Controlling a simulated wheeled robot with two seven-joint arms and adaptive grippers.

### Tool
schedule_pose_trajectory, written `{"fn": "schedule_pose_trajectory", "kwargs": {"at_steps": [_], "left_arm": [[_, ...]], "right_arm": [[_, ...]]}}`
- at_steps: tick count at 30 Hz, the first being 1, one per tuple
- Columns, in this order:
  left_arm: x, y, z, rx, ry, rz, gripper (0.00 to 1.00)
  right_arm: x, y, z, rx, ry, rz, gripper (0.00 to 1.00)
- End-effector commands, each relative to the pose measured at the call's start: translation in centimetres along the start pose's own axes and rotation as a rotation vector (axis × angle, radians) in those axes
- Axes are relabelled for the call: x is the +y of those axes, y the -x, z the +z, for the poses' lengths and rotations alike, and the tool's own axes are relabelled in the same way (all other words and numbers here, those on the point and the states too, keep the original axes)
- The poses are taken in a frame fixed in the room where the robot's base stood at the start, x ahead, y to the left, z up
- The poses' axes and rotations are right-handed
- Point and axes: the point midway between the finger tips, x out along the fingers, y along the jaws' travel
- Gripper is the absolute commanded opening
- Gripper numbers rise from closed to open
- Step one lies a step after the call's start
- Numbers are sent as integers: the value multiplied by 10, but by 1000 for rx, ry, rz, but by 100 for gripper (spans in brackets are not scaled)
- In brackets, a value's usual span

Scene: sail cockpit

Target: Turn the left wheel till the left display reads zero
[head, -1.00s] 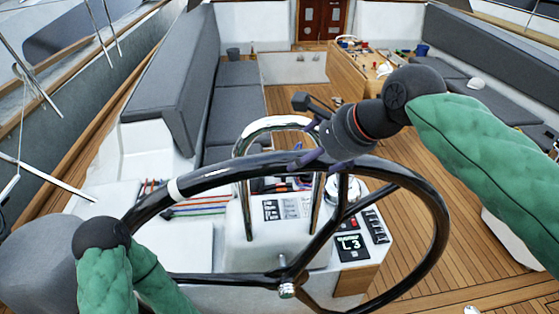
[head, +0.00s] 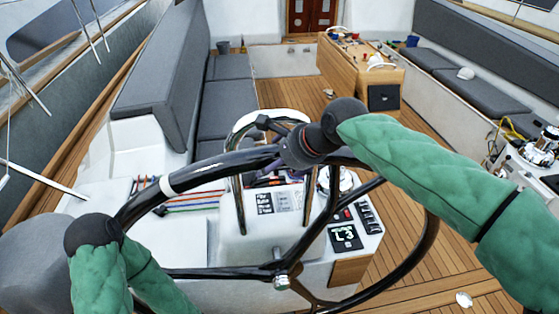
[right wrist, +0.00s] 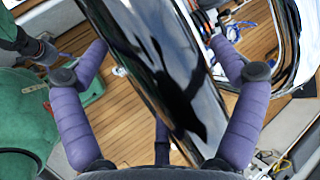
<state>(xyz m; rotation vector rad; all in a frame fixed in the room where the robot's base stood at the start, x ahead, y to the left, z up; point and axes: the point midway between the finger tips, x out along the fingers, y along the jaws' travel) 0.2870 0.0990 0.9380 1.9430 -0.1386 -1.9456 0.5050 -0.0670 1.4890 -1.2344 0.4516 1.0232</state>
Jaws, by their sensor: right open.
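The black wheel (head: 145,200) stands in front of me, with a white band (head: 168,183) on its upper-left rim. The small display (head: 346,238) on the white console beyond it reads "L3". My right gripper (head: 270,152) is at the top of the rim. In the right wrist view its purple fingers (right wrist: 158,50) stand open on either side of the glossy black rim (right wrist: 155,75), with gaps visible. My left arm shows at the lower left of the head view; its gripper does not show there.
The white console (head: 255,240) carries a chrome rail (head: 237,195) and switches close behind the rim. Coloured ropes (head: 195,200) lie to its left. A wooden table (head: 345,75) stands ahead. A winch (head: 540,150) is at the right.

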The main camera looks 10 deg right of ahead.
Motion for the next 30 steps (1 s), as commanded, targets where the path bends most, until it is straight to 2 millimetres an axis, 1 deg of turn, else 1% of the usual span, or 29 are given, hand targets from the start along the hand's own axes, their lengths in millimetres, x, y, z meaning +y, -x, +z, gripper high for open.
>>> {"fn": "schedule_pose_trajectory", "kwargs": {"at_steps": [4, 5, 6, 8, 9, 11, 12, 13, 14, 17, 20, 30], "left_arm": [[0, 0, 0, 0, 0, 0, 95], [0, 0, 0, 0, 0, 0, 95], [0, 0, 0, 0, 0, 0, 95], [0, 0, 0, 0, 0, 0, 95], [0, 0, 0, 0, 0, 0, 95], [0, 0, 0, 0, 0, 0, 95], [0, 0, 0, 0, 0, 0, 95], [0, 0, 0, 0, 0, 0, 95], [0, 0, 0, 0, 0, 0, 95], [0, -1, 0, 0, 0, 0, 95], [-2, -5, 0, 0, 0, 0, 95], [-9, -24, -1, 0, 0, 0, 95]], "right_arm": [[0, 0, 0, 0, 0, 0, 95], [0, 0, 0, 0, 0, 0, 92], [0, 0, 0, 0, 0, 0, 81], [0, 0, 0, 0, 0, 0, 64], [0, 0, 0, 0, 0, 0, 52], [0, 0, 0, 0, 0, 0, 35], [0, 0, 0, 0, -1, 0, 24], [0, 0, 0, 0, -1, 1, 16], [0, 0, 0, 0, -1, 1, 12], [0, 0, -3, -2, -5, 1, 12], [1, 2, -13, -12, -18, 2, 12], [5, 18, -73, -94, -80, -9, 12]]}}
